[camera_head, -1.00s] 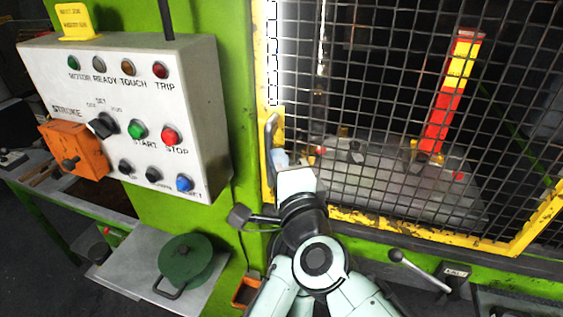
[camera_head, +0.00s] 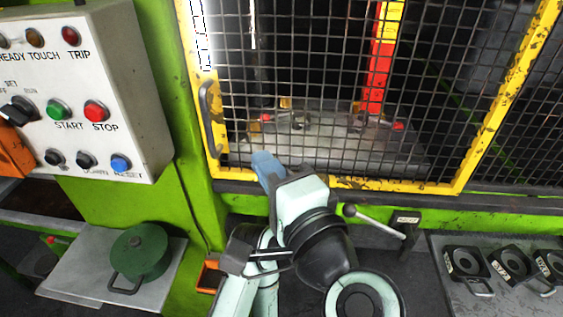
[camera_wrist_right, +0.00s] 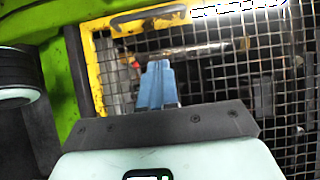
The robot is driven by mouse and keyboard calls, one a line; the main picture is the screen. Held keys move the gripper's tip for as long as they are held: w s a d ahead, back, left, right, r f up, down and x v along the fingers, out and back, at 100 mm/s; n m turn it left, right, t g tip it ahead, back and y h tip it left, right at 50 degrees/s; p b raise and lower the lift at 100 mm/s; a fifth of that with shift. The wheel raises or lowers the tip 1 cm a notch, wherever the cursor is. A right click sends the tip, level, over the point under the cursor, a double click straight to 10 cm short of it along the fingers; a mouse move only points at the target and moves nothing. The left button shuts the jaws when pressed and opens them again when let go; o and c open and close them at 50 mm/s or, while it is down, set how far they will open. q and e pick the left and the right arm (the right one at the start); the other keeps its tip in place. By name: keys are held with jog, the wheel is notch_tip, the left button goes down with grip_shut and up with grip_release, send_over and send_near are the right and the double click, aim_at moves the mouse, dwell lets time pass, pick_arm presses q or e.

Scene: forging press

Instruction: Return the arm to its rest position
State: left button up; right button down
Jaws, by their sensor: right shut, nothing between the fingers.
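My right gripper (camera_head: 267,168) has blue fingers that are shut with nothing between them. It is in front of the lower part of the yellow-framed mesh guard door (camera_head: 330,182), near the door's left edge. It is below and to the right of the door's grey handle (camera_head: 208,118) and apart from it. In the right wrist view the shut fingers (camera_wrist_right: 157,82) point toward the mesh, with the handle (camera_wrist_right: 148,18) above them. My right arm rises from the bottom of the head view. My left gripper is not in view.
A control box (camera_head: 120,95) with buttons is on the green frame at left. A green lidded pot (camera_head: 140,250) stands on a grey shelf (camera_head: 75,285). A lever (camera_head: 375,221) with a round knob is right of my arm. Several black die blocks (camera_head: 512,262) lie at lower right.

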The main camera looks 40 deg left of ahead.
jog(key=w+d+f+h, duration=0.25)
jog(key=w+f, duration=0.45)
jog(key=f, duration=0.5)
jog(key=w+d+f+h, duration=0.25)
jog(key=w+f, duration=0.45)
jog(key=f, duration=0.4)
jog(key=w+d+f+h, duration=0.1)
jog(key=d+f+h, duration=0.1)
jog(key=d+f, duration=0.35)
jog(key=w+d+f+h, duration=0.1)
jog(key=d+f, duration=0.1)
jog(key=f, duration=0.7)
jog(key=d+f+h, duration=0.2)
jog(key=d+f, duration=0.2)
jog(key=f, duration=0.4)
jog(key=s+d+f+g+h, duration=0.1)
jog(key=s+d+f+g, duration=0.1)
jog(key=s+d+f, duration=0.45)
jog(key=s+d+f+g+h, duration=0.25)
jog(key=d+f, duration=0.45)
jog(key=f, duration=0.5)
jog(key=s+d+f+g, duration=0.1)
jog(key=s+d+f, duration=0.2)
jog(key=s, duration=0.5)
jog(key=s+d+f+g, duration=0.2)
jog(key=s+d+f, duration=0.1)
jog(key=s, duration=0.6)
jog(key=shift+d+f+n+p, duration=0.2)
jog(key=shift+f+n+p, duration=0.1)
jog(key=shift+f+p, duration=0.2)
